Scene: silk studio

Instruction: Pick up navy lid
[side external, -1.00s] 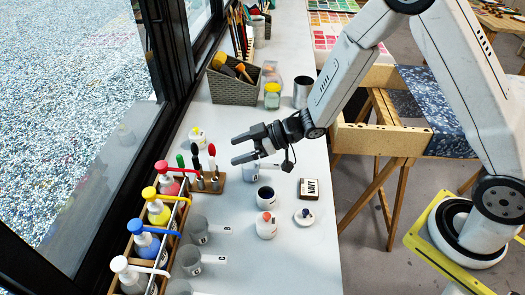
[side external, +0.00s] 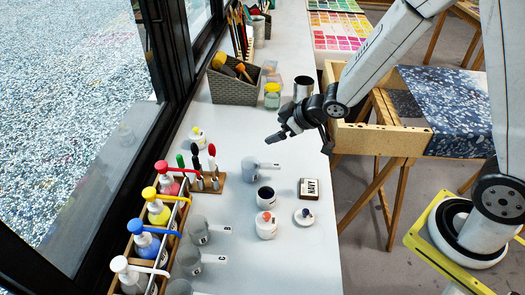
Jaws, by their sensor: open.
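The navy lid (side external: 304,218) is a small white disc with a dark navy knob. It lies on the white counter (side external: 300,255), in front of the NAVY card. An open white pot with dark navy contents (side external: 265,200) stands to its left. My gripper (side external: 272,138) is above the counter, up and to the left of the lid in the picture, well apart from it. Its fingers point left, seen nearly edge-on. It is open, and nothing shows between the fingers.
A NAVY card (side external: 309,188) lies just behind the lid. A white pot with an orange-red lid (side external: 266,229) stands left of it. Grey cups (side external: 197,231) and a rack of paint bottles (side external: 157,213) line the left. A woven basket (side external: 233,88) stands behind. The counter's right edge is close.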

